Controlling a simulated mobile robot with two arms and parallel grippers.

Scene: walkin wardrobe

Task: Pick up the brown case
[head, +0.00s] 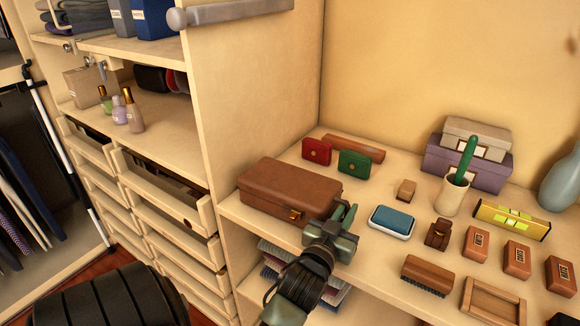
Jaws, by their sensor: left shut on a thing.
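The brown case (285,188) is a closed, box-shaped case with a brass clasp on its front. It lies flat at the left end of the wooden shelf (400,250), close to the front edge. My left gripper (343,213) is at the right front corner of the case, with its fingers shut on that end. The gripper hides part of this corner. I cannot tell any gap between the case and the shelf. My right gripper is not in view.
A blue-topped tin (392,221) and a brown brush (427,275) lie to the right. A beige cup (452,194) stands farther back. A tall wooden panel (240,100) rises at the left.

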